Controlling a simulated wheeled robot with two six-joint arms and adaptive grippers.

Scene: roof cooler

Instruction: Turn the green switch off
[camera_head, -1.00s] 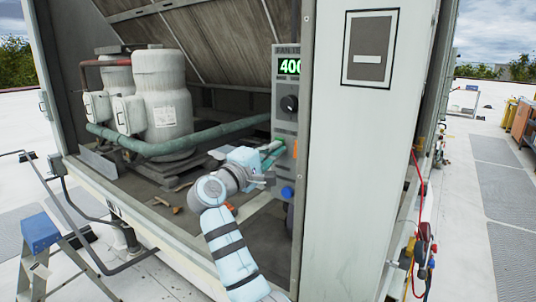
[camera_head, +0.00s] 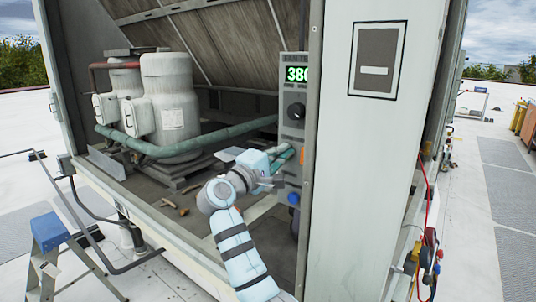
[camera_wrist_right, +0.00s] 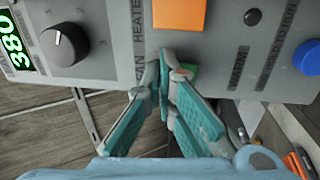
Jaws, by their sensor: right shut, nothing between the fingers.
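The green switch (camera_wrist_right: 188,68) shows in the right wrist view as a small green patch on the grey control panel (camera_wrist_right: 110,72), just right of my fingertips. The fingertips cover part of it, and its position cannot be read. My right gripper (camera_wrist_right: 165,68) is shut and empty, with its tips at the panel, touching or nearly touching the switch. In the head view my right gripper (camera_head: 290,153) reaches the panel's lower half from the left. The green switch is hidden there. My left gripper is in neither view.
An orange square (camera_wrist_right: 180,14), a black knob (camera_wrist_right: 65,44), a blue button (camera_wrist_right: 308,57) and a green-lit display (camera_head: 297,74) reading about 380 are on the panel. Compressors (camera_head: 165,100) and a green pipe (camera_head: 200,144) stand behind left. A cabinet door (camera_head: 365,190) stands right.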

